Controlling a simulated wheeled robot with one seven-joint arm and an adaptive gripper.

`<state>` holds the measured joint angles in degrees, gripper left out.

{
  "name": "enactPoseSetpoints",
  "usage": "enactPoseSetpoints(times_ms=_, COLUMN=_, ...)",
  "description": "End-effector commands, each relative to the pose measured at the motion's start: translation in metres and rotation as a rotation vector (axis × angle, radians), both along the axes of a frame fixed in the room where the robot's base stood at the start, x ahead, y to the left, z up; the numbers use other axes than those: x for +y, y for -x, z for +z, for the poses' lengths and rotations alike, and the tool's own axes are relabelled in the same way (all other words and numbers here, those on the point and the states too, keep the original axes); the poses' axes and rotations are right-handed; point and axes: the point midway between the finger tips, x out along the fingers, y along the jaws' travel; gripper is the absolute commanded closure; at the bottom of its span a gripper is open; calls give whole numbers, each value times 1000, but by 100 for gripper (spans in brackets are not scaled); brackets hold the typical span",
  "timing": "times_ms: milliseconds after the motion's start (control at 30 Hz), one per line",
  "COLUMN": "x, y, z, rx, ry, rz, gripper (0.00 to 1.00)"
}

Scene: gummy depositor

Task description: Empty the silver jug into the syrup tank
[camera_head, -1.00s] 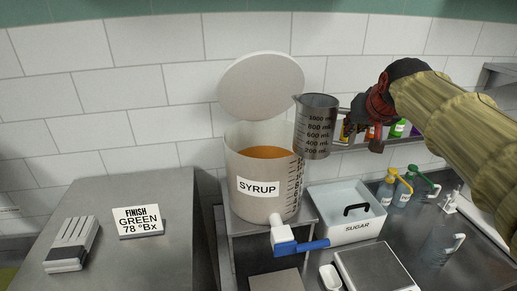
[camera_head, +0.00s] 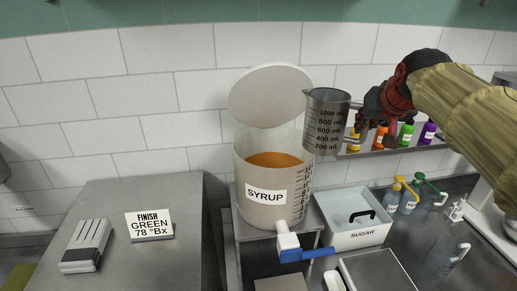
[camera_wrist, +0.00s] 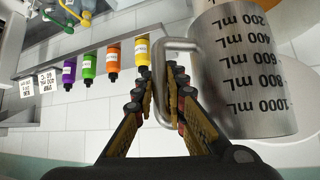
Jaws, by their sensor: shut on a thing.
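The silver jug (camera_head: 327,124) with black millilitre marks is held upright, beside and above the right rim of the syrup tank. My gripper (camera_head: 366,118) is shut on the jug's handle. In the wrist view, the fingers (camera_wrist: 160,95) close around the handle and the jug body (camera_wrist: 243,70) stands to the right. The syrup tank (camera_head: 267,199) is a pale translucent vessel with its round lid (camera_head: 270,95) raised at the back. Amber syrup (camera_head: 275,159) shows inside it. The jug's contents are hidden.
A blue-handled tap (camera_head: 303,253) juts from the tank's front. A sugar bin (camera_head: 355,228) and pump bottles (camera_head: 399,194) stand to the right. Coloured bottles (camera_head: 406,134) sit on a wall shelf behind my gripper. A sign (camera_head: 149,225) stands on the left counter.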

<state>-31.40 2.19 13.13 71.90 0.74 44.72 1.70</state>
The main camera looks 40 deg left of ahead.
Motion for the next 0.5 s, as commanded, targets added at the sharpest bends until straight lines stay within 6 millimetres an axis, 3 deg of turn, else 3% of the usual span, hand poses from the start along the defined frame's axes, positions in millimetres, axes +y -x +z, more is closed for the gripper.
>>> enactPoseSetpoints(times_ms=500, x=-43, y=36, z=-1, rx=-3, ry=-3, rz=-1, gripper=100)
